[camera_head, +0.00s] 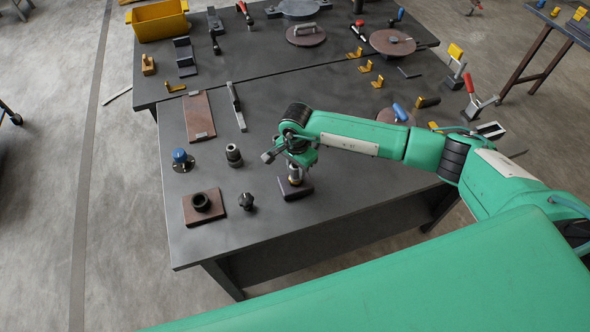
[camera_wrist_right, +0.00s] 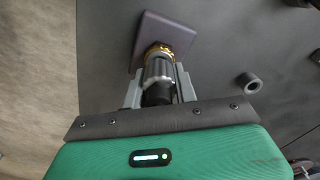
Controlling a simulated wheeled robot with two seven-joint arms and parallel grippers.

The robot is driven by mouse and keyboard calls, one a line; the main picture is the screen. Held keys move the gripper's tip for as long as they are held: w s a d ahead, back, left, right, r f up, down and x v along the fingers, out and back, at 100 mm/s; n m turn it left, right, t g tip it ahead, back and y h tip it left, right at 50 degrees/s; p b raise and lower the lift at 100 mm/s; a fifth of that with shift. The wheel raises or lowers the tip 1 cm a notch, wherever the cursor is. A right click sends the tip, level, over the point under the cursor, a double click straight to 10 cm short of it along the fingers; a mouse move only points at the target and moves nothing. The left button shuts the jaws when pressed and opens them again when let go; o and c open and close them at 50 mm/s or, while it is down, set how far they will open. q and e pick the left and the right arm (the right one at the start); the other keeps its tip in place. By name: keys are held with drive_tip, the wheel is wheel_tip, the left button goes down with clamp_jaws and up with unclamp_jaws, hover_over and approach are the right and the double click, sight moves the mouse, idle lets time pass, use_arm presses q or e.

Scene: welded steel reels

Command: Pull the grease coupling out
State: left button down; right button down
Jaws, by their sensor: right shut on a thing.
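The grease coupling (camera_wrist_right: 158,70) is a grey ribbed sleeve with a black rear part. In the right wrist view its front end meets a brass fitting (camera_wrist_right: 158,50) on a dark block (camera_wrist_right: 165,30). My right gripper (camera_wrist_right: 158,84) is shut on the coupling, one finger on each side. In the head view my right gripper (camera_head: 295,168) points down over the same block (camera_head: 296,188) near the table's front part. Whether the coupling is still seated on the fitting is hard to tell. My left gripper is not in view.
Left of the block stand a black knob (camera_head: 247,201), a brown plate with a black ring (camera_head: 203,205), a dark cylinder (camera_head: 233,155) and a blue-topped piece (camera_head: 182,160). A brown board (camera_head: 199,116) lies behind. The table's front strip (camera_head: 240,235) is clear.

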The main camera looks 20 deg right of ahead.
drive_tip(key=shift+r, duration=0.3)
drive_tip(key=shift+r+p, duration=1.55)
drive_tip(key=shift+r, duration=3.25)
